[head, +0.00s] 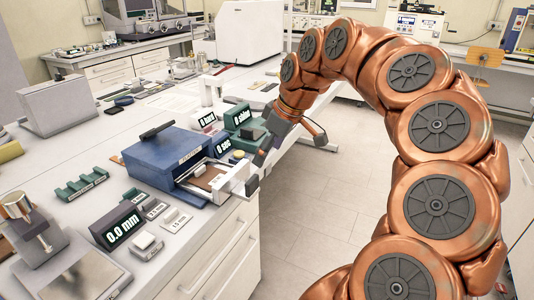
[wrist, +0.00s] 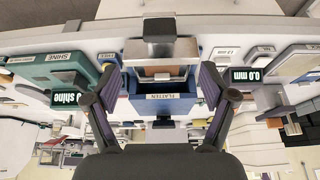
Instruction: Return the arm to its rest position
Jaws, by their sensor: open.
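My copper arm (head: 435,130) arches in from the right side of the head view. My gripper (head: 287,163) hangs past the bench's front edge, close to the blue platen machine (head: 160,165), with its fingers spread and nothing between them. In the wrist view my gripper (wrist: 159,80) also shows open, with the platen machine (wrist: 165,105) beyond and between the fingers. The picture there is upside down. A brown piece (head: 210,178) lies in the machine's front carriage, apart from the fingers as far as I can tell.
Green and dark display boxes (head: 238,117) stand just behind the gripper. A 0.0 mm display (head: 118,226), a green rack (head: 82,187) and a gauge stand (head: 35,235) are on the near bench (head: 190,250). The floor (head: 315,205) right of the bench is clear.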

